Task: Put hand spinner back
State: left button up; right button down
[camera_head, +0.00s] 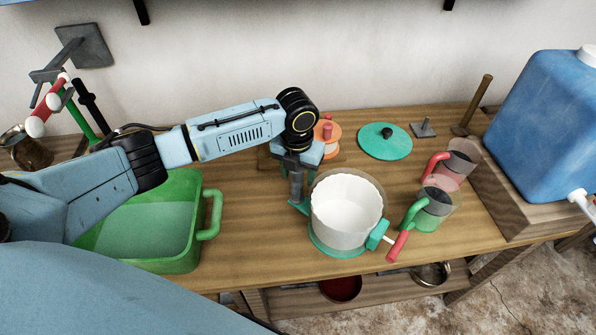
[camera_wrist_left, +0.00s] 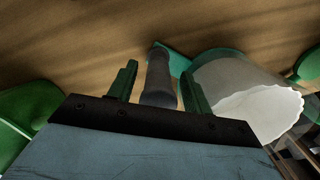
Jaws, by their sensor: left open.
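The hand spinner appears to be the white fluted drum (camera_head: 345,212) in a clear outer bowl, upright on a teal base, with a red-handled crank (camera_head: 397,246) at its front right. A grey upright grip (camera_wrist_left: 158,72) on a teal foot stands at its left side. My left gripper (camera_head: 297,195) points down at this side, its jaws open. In the left wrist view, the two green fingers of the left gripper (camera_wrist_left: 158,82) stand on either side of the grey grip, with gaps visible. My right gripper is in neither view.
A green basin (camera_head: 150,232) stands left of the spinner. Two mugs, one green (camera_head: 431,210) and one red (camera_head: 455,165), stand to its right. A teal lid (camera_head: 385,141) lies behind. A blue water container (camera_head: 550,125) stands on a wooden block at right.

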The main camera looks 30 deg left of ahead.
pick_arm(q)
jog(key=shift+r, duration=0.15)
jog(key=r, duration=0.8)
jog(key=r+p, duration=0.1)
jog(key=r, duration=0.3)
jog(key=shift+s, duration=0.25)
